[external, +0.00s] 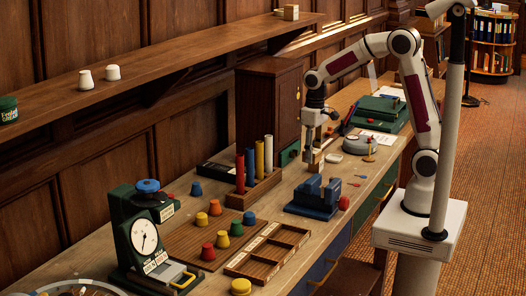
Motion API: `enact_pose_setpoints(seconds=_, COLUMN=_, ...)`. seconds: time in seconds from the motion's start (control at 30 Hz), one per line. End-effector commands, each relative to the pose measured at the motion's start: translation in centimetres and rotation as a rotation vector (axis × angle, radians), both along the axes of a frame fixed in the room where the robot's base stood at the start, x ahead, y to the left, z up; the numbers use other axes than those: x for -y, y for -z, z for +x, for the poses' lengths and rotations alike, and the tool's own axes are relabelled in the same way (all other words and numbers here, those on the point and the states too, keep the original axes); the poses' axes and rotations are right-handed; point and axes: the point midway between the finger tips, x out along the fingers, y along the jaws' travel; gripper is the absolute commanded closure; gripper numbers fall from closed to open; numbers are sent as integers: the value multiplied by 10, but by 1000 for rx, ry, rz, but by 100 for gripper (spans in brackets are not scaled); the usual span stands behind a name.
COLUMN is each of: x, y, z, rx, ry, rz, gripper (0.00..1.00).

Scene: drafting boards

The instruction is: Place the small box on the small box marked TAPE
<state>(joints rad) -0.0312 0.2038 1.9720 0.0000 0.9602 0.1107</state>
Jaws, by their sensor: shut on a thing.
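My gripper (315,155) points straight down over the bench, near the middle of the picture. It is shut on a small tan box (316,168), which is mostly hidden by the fingers. A pale small block (333,158) lies just to the right of the fingers. I cannot read the word TAPE on anything here, so I cannot tell which thing is the marked box. I also cannot tell whether the held box touches anything below it.
A blue block-like fixture (315,197) stands in front of the gripper. A wooden cabinet (268,105) and a rack of coloured cylinders (254,188) stand to the left. A round pale thing (356,145) and a green case (378,112) lie to the right. A shelf (170,70) runs above.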

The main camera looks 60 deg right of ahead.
Motion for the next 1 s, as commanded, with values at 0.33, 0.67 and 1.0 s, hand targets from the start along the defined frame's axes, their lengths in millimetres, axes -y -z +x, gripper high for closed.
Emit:
enact_pose_setpoints(seconds=0.33, x=7, y=30, z=47, rx=-8, ry=-97, rz=0, gripper=87)
enact_pose_setpoints(seconds=0.67, x=12, y=62, z=52, rx=-7, ry=-82, rz=0, gripper=87)
enact_pose_setpoints(seconds=1.0, x=13, y=64, z=52, rx=-5, ry=-79, rz=0, gripper=87)
